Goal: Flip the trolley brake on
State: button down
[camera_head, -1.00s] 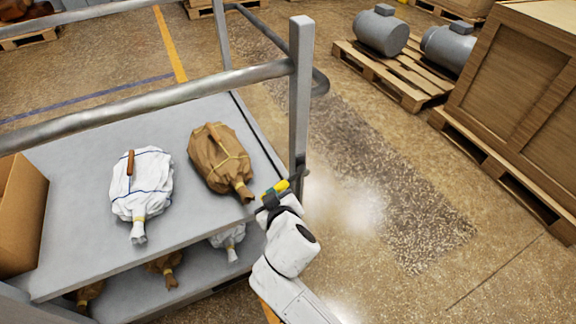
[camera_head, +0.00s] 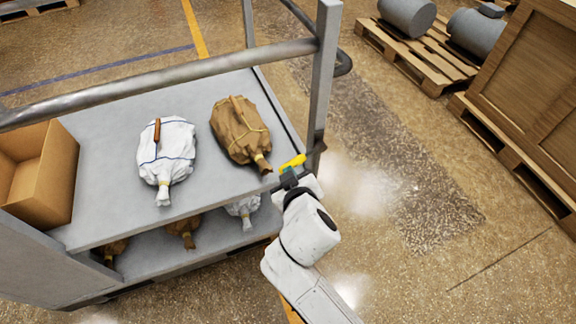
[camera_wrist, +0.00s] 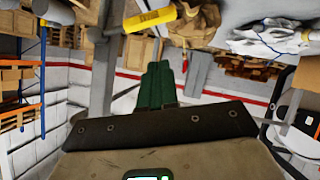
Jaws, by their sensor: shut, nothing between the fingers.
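The trolley (camera_head: 100,195) is a grey two-deck cart with tubular rails. A yellow-handled brake lever (camera_head: 293,161) sits at the trolley's right corner post, near the edge of the upper deck. The yellow grip also shows at the top of the wrist view (camera_wrist: 150,18), sticking out sideways from the post. My gripper (camera_head: 288,178) is shut and empty, just below the yellow grip in the head view. In the wrist view its green fingers (camera_wrist: 160,68) are together and point towards the lever. I cannot tell whether they touch it.
A white sack (camera_head: 165,150), a brown sack (camera_head: 238,125) and an open cardboard box (camera_head: 50,180) stand on the upper deck. More sacks lie on the lower deck. A wooden crate (camera_head: 530,90) and a pallet with grey cylinders stand at right. Floor between is clear.

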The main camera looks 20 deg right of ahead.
jog(key=shift+a+v, duration=0.2)
jog(key=shift+v, duration=2.15)
jog(key=s+d+f+m+g, duration=0.2)
jog(key=s+d+f+g, duration=0.4)
jog(key=s+d+f, duration=0.35)
jog(key=s+d+f+g+y, duration=0.2)
jog(key=s+g, duration=0.3)
jog(key=s, duration=1.1)
jog(key=shift+d+m+p, duration=0.3)
jog(key=shift+d, duration=0.25)
